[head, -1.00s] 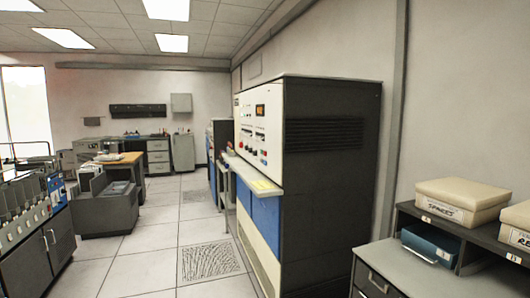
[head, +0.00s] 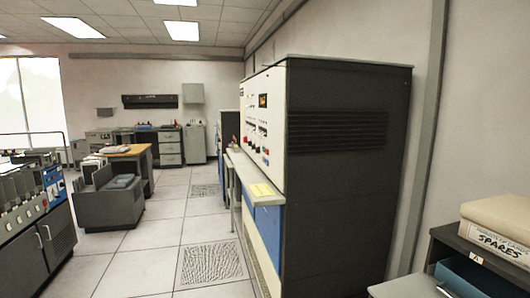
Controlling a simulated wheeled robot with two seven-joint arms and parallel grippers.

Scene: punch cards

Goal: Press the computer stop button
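The computer is a tall dark cabinet (head: 345,185) with a cream control panel (head: 274,115) on its left-facing side. The panel is seen at a steep angle. It carries a small lit display (head: 262,100), rows of small controls and a few red spots low down. Which of these is the stop button is too small to tell. Neither of my grippers is in view.
A grey desk (head: 410,287) with a box labelled "SPARES" (head: 497,232) stands at the near right. A card machine (head: 35,220) is at the left, with a low grey unit (head: 108,204) and a wooden-topped table (head: 128,151) beyond. The tiled floor (head: 155,240) between is clear.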

